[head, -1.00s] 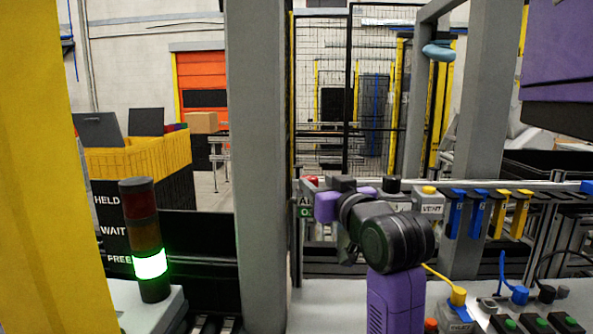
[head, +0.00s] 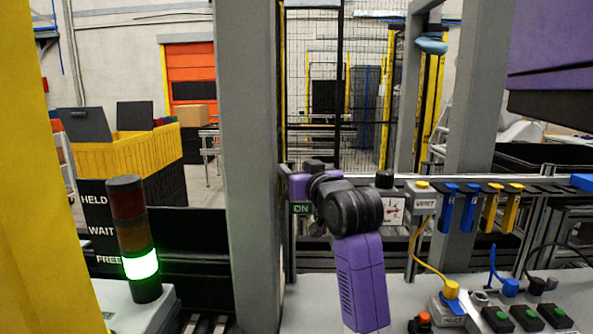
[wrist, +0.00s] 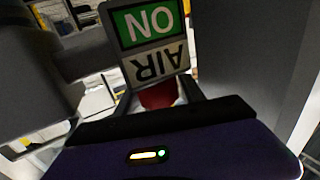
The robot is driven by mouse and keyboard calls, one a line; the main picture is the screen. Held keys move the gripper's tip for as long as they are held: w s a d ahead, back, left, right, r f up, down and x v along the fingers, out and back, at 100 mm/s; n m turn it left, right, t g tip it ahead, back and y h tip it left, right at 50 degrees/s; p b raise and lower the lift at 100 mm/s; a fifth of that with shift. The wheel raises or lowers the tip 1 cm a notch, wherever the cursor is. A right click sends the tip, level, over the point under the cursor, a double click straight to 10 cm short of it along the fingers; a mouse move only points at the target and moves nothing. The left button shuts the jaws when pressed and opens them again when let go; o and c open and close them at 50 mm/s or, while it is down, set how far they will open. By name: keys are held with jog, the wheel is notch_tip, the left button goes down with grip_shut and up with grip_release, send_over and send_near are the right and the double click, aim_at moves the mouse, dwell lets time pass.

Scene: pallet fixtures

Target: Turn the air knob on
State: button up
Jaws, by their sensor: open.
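The red air knob (wrist: 158,96) shows partly in the wrist view, just past my gripper's body and below a label plate (wrist: 150,38). The plate reads ON on green and AIR on grey, upside down there. My gripper (wrist: 160,92) is open, with a grey finger on each side of the knob; I cannot tell whether they touch it. In the head view my purple gripper (head: 301,186) is at the post, just above the green ON label (head: 301,209), and hides the knob.
Right of my gripper are a gauge (head: 394,211) with a black knob (head: 384,179) and a VENT box (head: 423,203) with a yellow button. A grey post (head: 252,170) stands close on the left. Yellow and blue plugs and green buttons crowd the bench at lower right.

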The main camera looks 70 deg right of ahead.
grip_shut()
jog(key=shift+n+t+y, duration=0.3)
jog(key=shift+y, duration=0.1)
jog(key=shift+w+a+n+t+y+p, duration=0.15)
jog(key=shift+n+t+y+p, duration=0.15)
jog(key=shift+n+t+y, duration=0.15)
grip_release()
